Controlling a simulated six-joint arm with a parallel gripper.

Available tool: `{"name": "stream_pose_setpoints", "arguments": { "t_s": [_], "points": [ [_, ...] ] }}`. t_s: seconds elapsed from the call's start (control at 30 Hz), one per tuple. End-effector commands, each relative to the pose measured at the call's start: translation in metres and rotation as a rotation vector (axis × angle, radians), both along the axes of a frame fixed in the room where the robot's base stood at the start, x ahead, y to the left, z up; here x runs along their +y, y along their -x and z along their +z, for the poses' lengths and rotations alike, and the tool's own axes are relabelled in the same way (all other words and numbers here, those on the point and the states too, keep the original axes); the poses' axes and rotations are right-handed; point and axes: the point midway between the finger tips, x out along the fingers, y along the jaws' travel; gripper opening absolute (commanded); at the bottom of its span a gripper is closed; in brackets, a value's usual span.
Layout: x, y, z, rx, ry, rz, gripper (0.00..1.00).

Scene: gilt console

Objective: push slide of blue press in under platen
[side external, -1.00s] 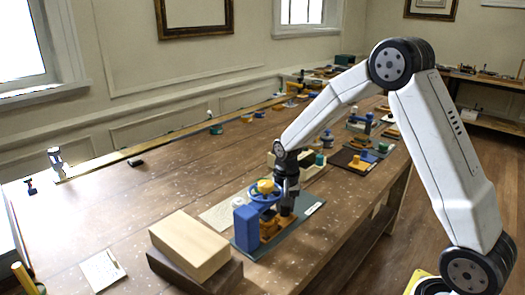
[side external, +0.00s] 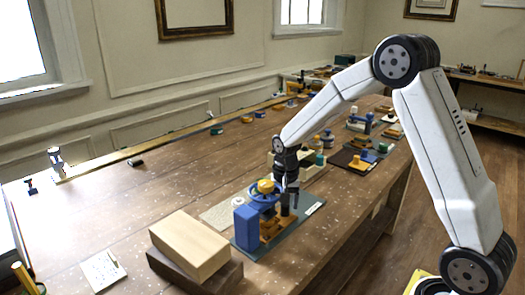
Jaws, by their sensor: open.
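The blue press (side external: 246,228) stands on a dark green mat (side external: 301,219) in the middle of the table. A yellow knob tops its blue wheel (side external: 262,194). An orange-brown slide (side external: 272,230) shows low at the press's right side; how far it reaches under the platen is hard to tell. My gripper (side external: 289,208) points down just right of the press, close to the slide's far end. It is open with nothing seen between its fingers. Whether it touches the slide cannot be told.
A pale wooden block on a dark block (side external: 190,246) stands left of the press. Further mats with blue and yellow devices (side external: 362,160) lie to the right. The table's left part is mostly clear.

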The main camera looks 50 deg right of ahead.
Motion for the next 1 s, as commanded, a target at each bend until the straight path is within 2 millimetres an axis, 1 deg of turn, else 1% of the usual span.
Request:
{"name": "stream_pose_setpoints", "arguments": {
  "t_s": [0.3, 0.5, 0.67, 1.0],
  "points": [
    [0.000, -0.001, 0.041, -0.005, 0.001, 0.000, 0.72],
    [0.001, 0.000, 0.060, -0.002, -0.001, 0.000, 0.72],
    [0.001, 0.000, 0.066, -0.002, -0.001, 0.000, 0.72],
    [0.001, 0.000, 0.066, -0.003, 0.001, 0.007, 0.72]
  ]
}}
